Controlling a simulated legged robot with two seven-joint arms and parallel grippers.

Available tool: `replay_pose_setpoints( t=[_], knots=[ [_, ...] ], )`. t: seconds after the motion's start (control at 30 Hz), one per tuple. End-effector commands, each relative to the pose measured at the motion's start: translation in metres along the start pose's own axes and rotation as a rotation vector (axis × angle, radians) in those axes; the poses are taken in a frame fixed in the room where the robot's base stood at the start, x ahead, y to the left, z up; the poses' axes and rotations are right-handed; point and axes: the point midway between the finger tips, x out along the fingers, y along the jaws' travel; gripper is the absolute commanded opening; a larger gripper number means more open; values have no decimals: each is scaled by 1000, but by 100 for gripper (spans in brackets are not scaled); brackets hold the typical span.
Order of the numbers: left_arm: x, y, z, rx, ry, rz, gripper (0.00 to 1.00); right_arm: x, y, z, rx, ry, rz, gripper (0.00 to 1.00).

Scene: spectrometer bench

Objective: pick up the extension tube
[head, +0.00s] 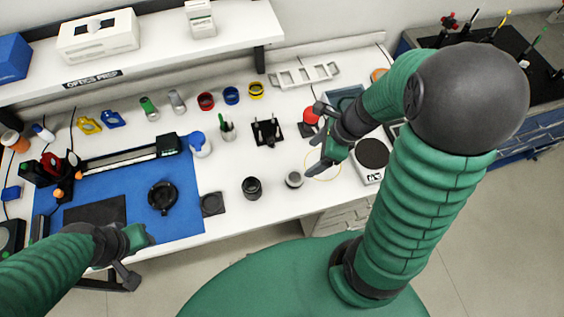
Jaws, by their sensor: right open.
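A short black cylinder (252,188) and a short grey cylinder with a dark top (294,179) stand upright near the front edge of the white bench, in the head view. I cannot tell for sure which of these is the extension tube. My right gripper (317,140) is open and empty over the bench, to the upper right of the grey cylinder and apart from it in the picture. My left gripper (138,259) is at the lower left, near the front edge of the blue mat (185,190). Its fingers look spread, with nothing between them.
A black ring-shaped part (162,197) lies on the mat, and a dark square plate (212,204) is beside it. Red (206,101), blue (231,95) and yellow (256,90) rings stand at the back. A black mount (266,132) and a round-topped device (372,154) flank my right gripper.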

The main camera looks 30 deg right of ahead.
Motion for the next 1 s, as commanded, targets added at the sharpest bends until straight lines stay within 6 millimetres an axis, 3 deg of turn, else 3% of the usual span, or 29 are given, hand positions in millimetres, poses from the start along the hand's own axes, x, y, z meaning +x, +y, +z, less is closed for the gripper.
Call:
replay_pose_setpoints(
  t=[0.2, 0.33, 0.57, 0.8, 1.0],
  knots=[
    [22, 0, 6, 0, -1, 0, 36, 65, -1, -2, -1, 6, 9, 77],
    [32, 0, 8, 0, -1, 0, 36, 96, -3, -1, -3, 6, 9, 77],
    [39, 0, 9, 0, 0, 0, 36, 121, -3, -2, -3, 7, 6, 77],
    [51, 0, 12, 0, -1, 0, 36, 160, -5, -5, -5, 6, 5, 77],
    [50, 0, 12, 0, 0, 0, 36, 162, -6, -3, -5, 6, 5, 77]
  ],
)
